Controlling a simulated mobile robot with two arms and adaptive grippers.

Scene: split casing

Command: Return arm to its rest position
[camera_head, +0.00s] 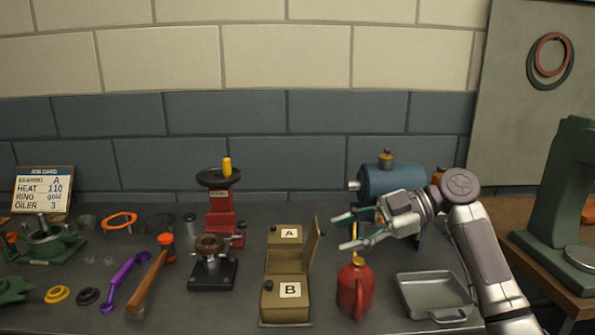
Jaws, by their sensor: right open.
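My right gripper (345,231) is open, its two green-edged fingers pointing left with nothing visible between them. It is above the red oil can (355,287), close to the can's spout, and in front of the blue tank (388,182). I cannot tell whether it touches the can. My right arm (477,245) comes in from the lower right. My left gripper is not in view.
A brass-coloured casing (270,300) with labels A and B stands left of the can, a lid upright. A grey tray (434,291) lies beside my arm.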

